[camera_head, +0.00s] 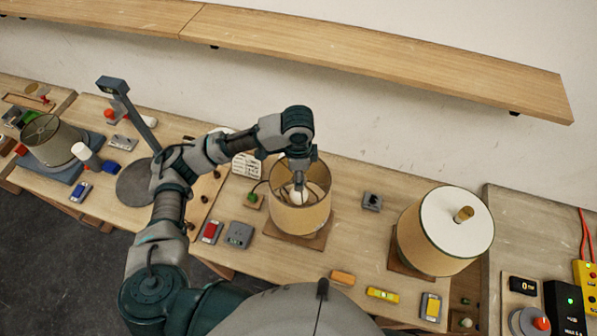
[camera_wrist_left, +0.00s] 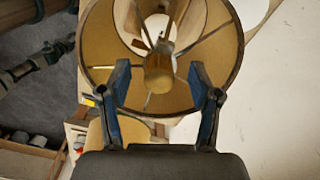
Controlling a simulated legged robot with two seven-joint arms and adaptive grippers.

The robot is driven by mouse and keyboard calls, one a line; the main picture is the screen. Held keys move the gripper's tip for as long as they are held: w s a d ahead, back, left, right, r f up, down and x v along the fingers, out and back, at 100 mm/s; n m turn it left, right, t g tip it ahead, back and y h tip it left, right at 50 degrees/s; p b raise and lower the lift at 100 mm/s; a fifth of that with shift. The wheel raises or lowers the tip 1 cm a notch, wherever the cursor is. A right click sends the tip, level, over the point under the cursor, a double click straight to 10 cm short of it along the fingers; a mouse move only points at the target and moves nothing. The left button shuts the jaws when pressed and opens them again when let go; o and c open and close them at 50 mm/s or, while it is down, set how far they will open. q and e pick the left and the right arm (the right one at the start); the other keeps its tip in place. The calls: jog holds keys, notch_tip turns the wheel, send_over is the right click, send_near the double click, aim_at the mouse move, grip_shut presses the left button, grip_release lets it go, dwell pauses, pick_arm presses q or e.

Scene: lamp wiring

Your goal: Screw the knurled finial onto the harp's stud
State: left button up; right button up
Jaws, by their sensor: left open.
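The near lamp's open-topped tan shade (camera_head: 300,215) stands on a wooden base, with a white bulb (camera_head: 298,196) showing inside. My left gripper (camera_head: 299,178) points down into the top of this shade. In the left wrist view, the blue-padded fingers of my left gripper (camera_wrist_left: 159,78) are open, one on each side of a brass cylinder that looks like the finial (camera_wrist_left: 158,72). It sits at the middle of the spokes inside the shade (camera_wrist_left: 97,65). I see gaps between it and the fingers. The stud and harp top are hidden. My right gripper is not in view.
A second lamp with a white-topped shade (camera_head: 457,215) and a brass knob (camera_head: 464,214) stands to the right. Small boxes, a yellow level (camera_head: 383,295) and an orange block (camera_head: 342,277) lie along the front edge. A long wooden shelf (camera_head: 370,65) runs above.

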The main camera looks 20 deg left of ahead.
pick_arm(q)
jog(key=shift+r, duration=0.1)
jog(key=shift+r, duration=0.3)
notch_tip(320, 180, up, 11)
dwell(0.4)
